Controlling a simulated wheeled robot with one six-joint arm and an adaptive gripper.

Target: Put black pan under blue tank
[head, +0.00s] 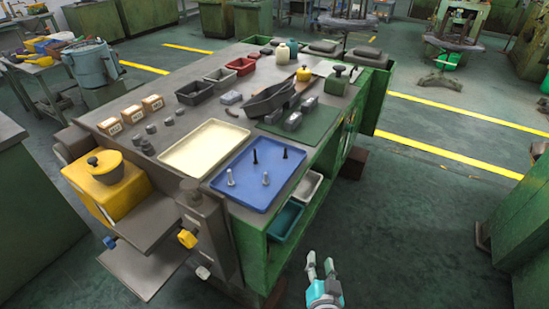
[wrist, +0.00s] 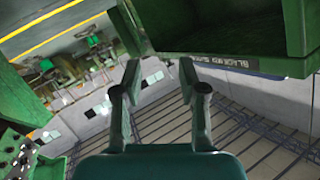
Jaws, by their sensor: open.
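The blue tank (head: 90,66) is a round blue-grey drum with a lid, standing at the far left behind the workbench. A dark, shallow, boat-shaped pan (head: 268,101) lies on the right part of the bench top; it looks like the black pan, though a small black bin (head: 196,92) also stands there. My gripper (head: 320,263) is open and empty, low in front of the bench's right side, well away from both. In the wrist view my gripper (wrist: 160,70) shows two spread fingers with nothing between them; neither pan nor tank can be made out there.
The workbench (head: 310,160) is crowded. It carries a blue tray (head: 258,190) with bolts, a cream tray (head: 204,148), a red bin (head: 240,66) and small boxes. The green floor (head: 420,210) to the right is clear.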

